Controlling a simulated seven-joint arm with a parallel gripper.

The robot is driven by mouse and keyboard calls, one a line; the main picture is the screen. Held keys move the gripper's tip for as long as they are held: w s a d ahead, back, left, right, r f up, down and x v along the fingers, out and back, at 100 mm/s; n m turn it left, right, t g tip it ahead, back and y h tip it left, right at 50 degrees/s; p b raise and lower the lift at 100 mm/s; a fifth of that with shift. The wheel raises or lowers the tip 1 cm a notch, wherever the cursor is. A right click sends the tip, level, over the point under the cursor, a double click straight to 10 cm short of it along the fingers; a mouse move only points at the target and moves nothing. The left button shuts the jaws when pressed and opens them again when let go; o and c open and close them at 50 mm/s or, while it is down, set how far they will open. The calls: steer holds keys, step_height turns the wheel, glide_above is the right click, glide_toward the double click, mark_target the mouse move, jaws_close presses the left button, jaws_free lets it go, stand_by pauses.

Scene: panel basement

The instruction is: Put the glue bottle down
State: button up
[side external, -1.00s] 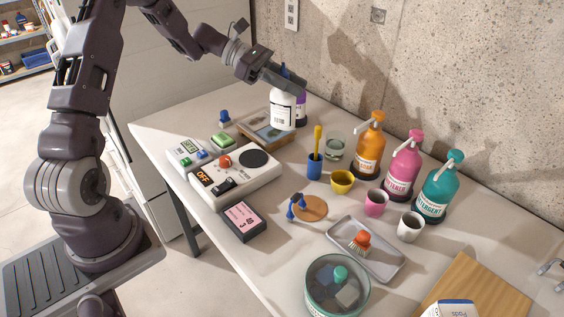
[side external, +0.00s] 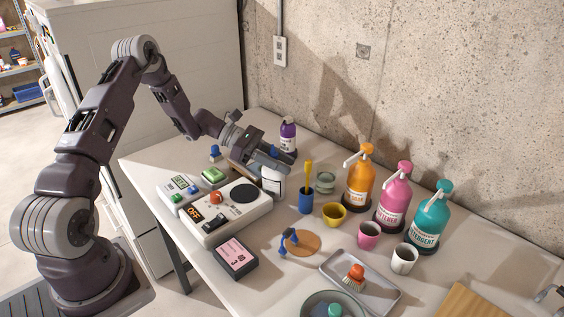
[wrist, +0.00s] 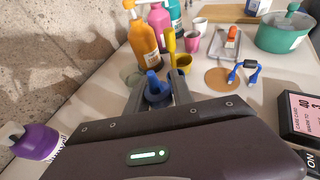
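The glue bottle (side external: 273,181) is white with a printed label and stands upright between the white control box and the blue cup. Its base is at or close to the bench top; I cannot tell whether it touches. My gripper (side external: 270,163) is low over the bottle's top and hides its cap in the side view. In the wrist view, the blue cap (wrist: 155,88) sits between the two fingers of my gripper (wrist: 157,92), which appear closed against it. The white body is mostly hidden there.
A purple bottle (side external: 288,136) stands behind my gripper. The blue cup (side external: 306,202) with a yellow tool and a glass jar (side external: 325,182) are close on the right. The white control box (side external: 230,212) is in front. Pump bottles (side external: 359,178) line the wall side.

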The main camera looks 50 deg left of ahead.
steer(key=o, duration=0.3)
steer(key=shift+r, duration=0.15)
steer(key=v, duration=1.2)
steer(key=s+d+r+m+g+y, duration=0.3)
steer(key=s+d+r+m, duration=0.35)
steer(key=d, duration=0.25)
steer(key=s+d+r+m+g+y, duration=0.3)
steer(key=s+d+r+m, duration=0.35)
steer(key=d, duration=0.25)
steer(key=s+m+t+y, duration=0.1)
steer(key=s+m, duration=0.2)
steer(key=s, duration=0.2)
steer(key=s+d+r+m+t+y, duration=0.1)
steer(key=s+m+t+y, duration=0.1)
steer(key=s+m, duration=0.2)
steer(key=s+m+t+y, duration=0.1)
steer(key=s+m+y, duration=0.1)
steer(key=s+m, duration=0.2)
steer(key=shift+s+d+r+t, duration=0.15)
steer(key=shift+s+d+t, duration=0.2)
steer(key=shift+s, duration=0.45)
